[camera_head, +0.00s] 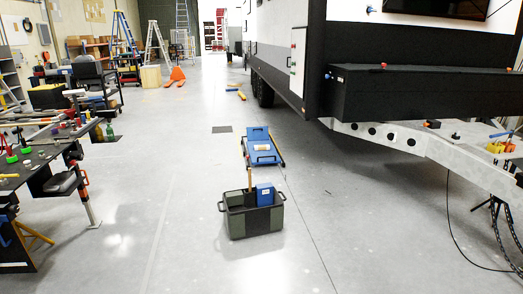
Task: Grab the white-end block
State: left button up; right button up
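I cannot make out a block with a white end in the head view. Small objects lie on the trailer's pale A-frame (445,152), including an orange and black item (432,124) and a yellow cluster (499,146) at the right, too small to tell apart. The workbench (40,178) at the left also carries many small items, among them red and green ones. Neither of my grippers shows.
A dark crate (254,221) with a blue box (265,194) in it stands on the floor at centre. A blue creeper-like board (262,147) lies behind it. The caravan (440,92) fills the upper right. Open floor runs between bench and caravan.

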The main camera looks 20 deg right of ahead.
aim_at(262, 148)
jog(key=i+l, duration=0.1)
jog(key=i, duration=0.6)
jog(key=i+l, duration=0.1)
jog(key=i, duration=0.65)
jog(key=i+l, duration=0.1)
jog(key=i, duration=0.6)
jog(key=i+j+u, duration=0.2)
jog(key=i+u, duration=0.15)
jog(key=i, duration=0.8)
jog(key=i+l+u, duration=0.15)
jog(key=i+u, duration=0.2)
jog(key=i, duration=0.85)
jog(key=i+l+z, duration=0.2)
jog(key=i+z, duration=0.25)
jog(key=i, duration=0.3)
jog(key=i+z, duration=0.45)
jog(key=i, duration=0.3)
jog(key=i+j+z, duration=0.4)
jog(key=i, duration=0.3)
jog(key=i+l+z, duration=0.15)
jog(key=i+z, duration=0.25)
jog(key=i, duration=0.55)
jog(key=i+j+z, duration=0.15)
jog(key=i+z, duration=0.3)
jog(key=i, duration=0.45)
